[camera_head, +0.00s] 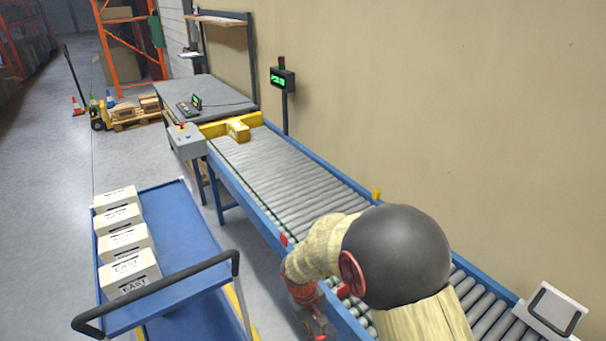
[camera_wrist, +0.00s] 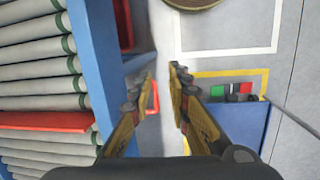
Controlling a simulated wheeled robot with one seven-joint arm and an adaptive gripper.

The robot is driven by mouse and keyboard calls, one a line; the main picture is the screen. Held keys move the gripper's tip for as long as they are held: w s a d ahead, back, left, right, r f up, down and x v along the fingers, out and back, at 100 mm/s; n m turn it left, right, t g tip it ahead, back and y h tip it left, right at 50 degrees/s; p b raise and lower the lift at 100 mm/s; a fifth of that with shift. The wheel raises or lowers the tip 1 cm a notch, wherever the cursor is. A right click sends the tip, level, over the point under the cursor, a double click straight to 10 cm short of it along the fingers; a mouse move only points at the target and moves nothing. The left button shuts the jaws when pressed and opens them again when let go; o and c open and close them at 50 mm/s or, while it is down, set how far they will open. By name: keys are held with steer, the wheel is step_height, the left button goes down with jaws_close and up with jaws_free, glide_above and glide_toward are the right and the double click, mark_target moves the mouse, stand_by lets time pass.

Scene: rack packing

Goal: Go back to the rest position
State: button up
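My gripper (camera_wrist: 160,85) has its two yellow-brown fingers apart in the wrist view, with nothing between them. The fingers point down beside the blue side rail (camera_wrist: 88,60) of the roller conveyor, and grey floor shows past the tips. In the head view my gripper (camera_head: 318,325) shows small at the bottom edge, low beside the conveyor's near side, and is partly cut off. My arm is bent over the conveyor and hides part of the rollers.
A blue cart (camera_head: 185,225) with several white EAST boxes (camera_head: 131,272) and a dark handle (camera_head: 160,288) stands left of the conveyor (camera_head: 280,175). A grey table (camera_head: 215,95) is at the far end. A scale-like device (camera_head: 552,308) stands at right. Floor is free at far left.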

steer(key=s+d+r+m+t, duration=0.2)
steer(key=s+d+r, duration=0.3)
steer(key=r, duration=0.5)
steer(key=s+d+r+m+t+y, duration=0.1)
steer(key=s+d+r, duration=0.4)
steer(key=r, duration=0.6)
steer(key=s+d+r+m+t+y, duration=0.1)
steer(key=s+d+r+m+t, duration=0.2)
steer(key=r, duration=0.8)
steer(key=s+d, duration=0.2)
steer(key=s, duration=0.2)
steer(key=shift+s, duration=0.4)
steer(key=shift+d+r, duration=0.1)
steer(key=shift+d, duration=0.15)
